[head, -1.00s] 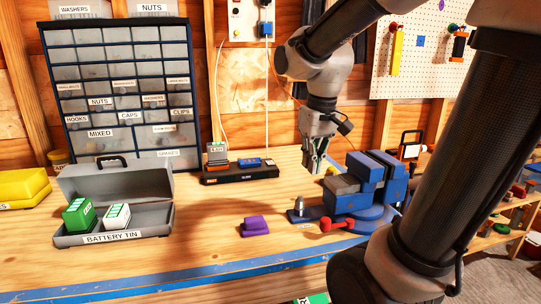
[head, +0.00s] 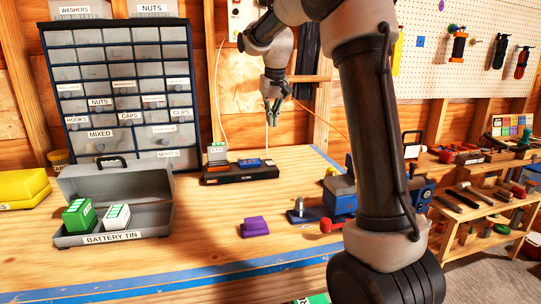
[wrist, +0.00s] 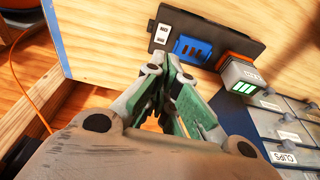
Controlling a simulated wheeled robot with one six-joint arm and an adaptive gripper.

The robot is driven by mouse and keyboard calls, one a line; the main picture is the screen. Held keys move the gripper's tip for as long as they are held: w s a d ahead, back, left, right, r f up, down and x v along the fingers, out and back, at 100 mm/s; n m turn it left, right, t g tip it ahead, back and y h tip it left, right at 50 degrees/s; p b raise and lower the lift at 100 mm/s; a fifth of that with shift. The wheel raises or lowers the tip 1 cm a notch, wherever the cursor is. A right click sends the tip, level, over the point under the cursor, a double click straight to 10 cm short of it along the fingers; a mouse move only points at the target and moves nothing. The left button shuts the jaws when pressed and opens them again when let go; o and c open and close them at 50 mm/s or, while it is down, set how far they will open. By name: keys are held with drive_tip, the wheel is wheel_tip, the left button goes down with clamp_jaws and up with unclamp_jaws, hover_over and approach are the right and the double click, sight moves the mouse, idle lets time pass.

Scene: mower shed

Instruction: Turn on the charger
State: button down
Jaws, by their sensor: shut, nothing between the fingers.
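The charger (head: 262,174) is a long black unit at the back of the workbench. A grey and orange battery with green bars (head: 217,153) sits in its left bay in the head view. A blue bay (head: 249,162) beside it looks empty.
A grey battery tin (head: 140,238) holds green and white batteries at the left. A purple block (head: 255,227) lies on the bench front. A blue vise (head: 340,192) is partly hidden behind my arm. A drawer cabinet (head: 120,90) stands behind the tin. A white cable hangs behind the charger.

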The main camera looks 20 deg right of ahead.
drive_tip(key=shift+f, duration=0.1)
hover_over(270, 163)
wheel_tip(270, 163, down, 12)
drive_tip(key=shift+d+f, duration=0.1)
drive_tip(key=shift+s+f, duration=0.1)
drive_tip(key=shift+f, duration=0.6)
drive_tip(key=shift+s+f, duration=0.25)
drive_tip(key=shift+f, duration=0.2)
drive_tip(key=shift+w, duration=0.1)
drive_tip(key=shift+w+d+r, duration=0.1)
drive_tip(key=shift+w+r, duration=0.05)
drive_tip(key=shift+w, duration=0.5)
